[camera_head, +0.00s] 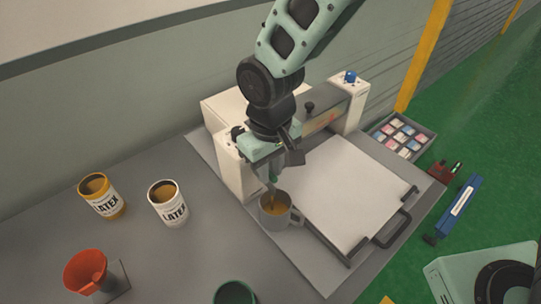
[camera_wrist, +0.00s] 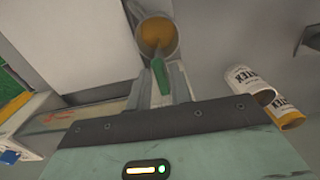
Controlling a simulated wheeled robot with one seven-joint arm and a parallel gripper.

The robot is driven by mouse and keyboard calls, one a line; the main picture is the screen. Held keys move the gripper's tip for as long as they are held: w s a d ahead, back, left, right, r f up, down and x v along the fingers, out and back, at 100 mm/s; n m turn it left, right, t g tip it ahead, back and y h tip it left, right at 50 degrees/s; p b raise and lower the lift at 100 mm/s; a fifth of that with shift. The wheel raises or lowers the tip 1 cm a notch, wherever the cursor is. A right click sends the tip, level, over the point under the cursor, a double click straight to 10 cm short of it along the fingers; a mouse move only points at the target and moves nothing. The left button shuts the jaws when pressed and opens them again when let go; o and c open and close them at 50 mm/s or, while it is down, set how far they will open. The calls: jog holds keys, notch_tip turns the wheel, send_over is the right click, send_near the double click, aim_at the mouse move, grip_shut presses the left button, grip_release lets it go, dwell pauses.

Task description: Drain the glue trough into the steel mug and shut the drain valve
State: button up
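The steel mug (camera_head: 275,222) stands upright at the left edge of the machine's white plate, with amber glue inside. It also shows in the wrist view (camera_wrist: 174,46). A thin amber strand seems to run down into it. My gripper (camera_head: 271,168) is just above the mug, in front of the machine. In the wrist view its fingers (camera_wrist: 160,85) lie on both sides of a green piece (camera_wrist: 160,73), perhaps the drain valve's handle. Whether they press on it cannot be told. The glue trough (camera_head: 325,118) is partly hidden behind my arm.
Two latex cans (camera_head: 168,212) (camera_head: 103,205) stand left of the mug. An orange-red funnel-shaped cup (camera_head: 86,270) and a dark green container (camera_head: 234,293) are nearer. The flat white plate (camera_head: 345,190) with a black handle (camera_head: 392,230) lies to the right. A sample tray (camera_head: 403,137) is farther right.

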aim_at(271, 174)
notch_tip(271, 174, up, 17)
jog(key=b, duration=0.2)
jog(key=shift+r, duration=0.2)
jog(key=s+d+f, duration=0.4)
jog(key=s+d, duration=0.1)
jog(key=s, duration=0.2)
jog(key=s+d+f+n, duration=0.1)
jog(key=s+d+f, duration=0.4)
jog(key=s, duration=0.2)
jog(key=shift+s+d+f+y, duration=0.2)
jog(key=shift+s+d+y, duration=0.05)
jog(key=shift+s+y, duration=0.05)
